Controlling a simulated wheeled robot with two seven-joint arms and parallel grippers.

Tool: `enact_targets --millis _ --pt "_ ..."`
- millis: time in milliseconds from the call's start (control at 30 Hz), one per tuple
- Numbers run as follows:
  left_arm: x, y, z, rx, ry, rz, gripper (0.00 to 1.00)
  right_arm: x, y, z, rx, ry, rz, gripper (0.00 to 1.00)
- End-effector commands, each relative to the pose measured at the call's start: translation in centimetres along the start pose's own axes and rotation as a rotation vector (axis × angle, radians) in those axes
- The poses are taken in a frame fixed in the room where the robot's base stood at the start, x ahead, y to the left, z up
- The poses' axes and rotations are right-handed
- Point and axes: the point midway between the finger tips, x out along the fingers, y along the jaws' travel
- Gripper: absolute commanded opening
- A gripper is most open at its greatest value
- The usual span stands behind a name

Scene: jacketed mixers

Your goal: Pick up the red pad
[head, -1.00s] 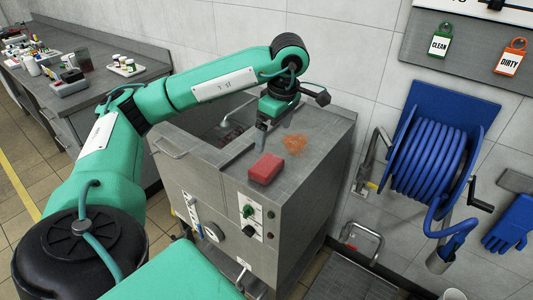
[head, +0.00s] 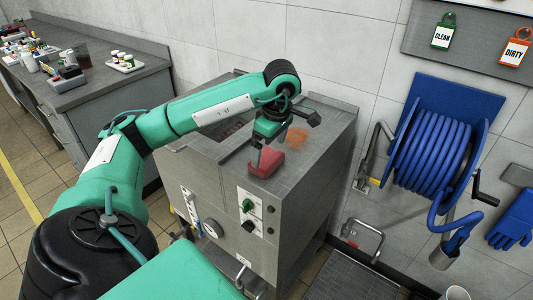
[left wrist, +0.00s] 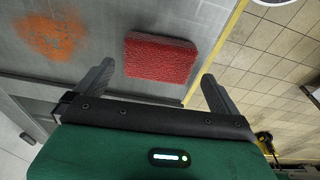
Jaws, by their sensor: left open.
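The red pad (head: 265,165) lies flat on the steel top of the mixer (head: 300,183), near its front edge. It also shows in the left wrist view (left wrist: 160,60) as a rough red block. My left gripper (head: 257,160) is over the pad in the head view, pointing down, and partly hides it. In the left wrist view the left gripper (left wrist: 155,80) is open and empty, with its fingers spread wider than the pad. The pad appears beyond the fingertips, between their lines. My right gripper is not in view.
An orange stain (head: 297,138) marks the mixer top behind the pad. A control panel (head: 255,213) is on the front. A blue hose reel (head: 435,155) hangs on the wall at right. A cluttered counter (head: 100,80) stands at back left.

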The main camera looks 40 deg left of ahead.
Motion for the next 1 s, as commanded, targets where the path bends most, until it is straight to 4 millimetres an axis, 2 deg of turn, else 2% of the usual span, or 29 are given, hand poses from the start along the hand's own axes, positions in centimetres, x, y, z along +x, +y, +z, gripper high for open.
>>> enact_targets --millis 300,633,667,800,1000 --pt "3.4 0.1 -0.3 0.000 0.001 -0.003 1.00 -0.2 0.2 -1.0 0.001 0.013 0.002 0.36" --pt "4.0 0.1 -0.3 0.001 0.000 0.000 1.00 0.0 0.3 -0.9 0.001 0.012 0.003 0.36" --pt "4.0 0.1 -0.3 0.001 0.000 0.000 0.96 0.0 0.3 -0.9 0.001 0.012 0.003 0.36" --pt "4.0 0.1 -0.3 0.001 0.000 0.000 0.69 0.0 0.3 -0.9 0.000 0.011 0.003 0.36" --pt "3.9 0.1 -0.3 0.001 0.000 0.000 0.68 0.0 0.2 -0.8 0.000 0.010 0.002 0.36"
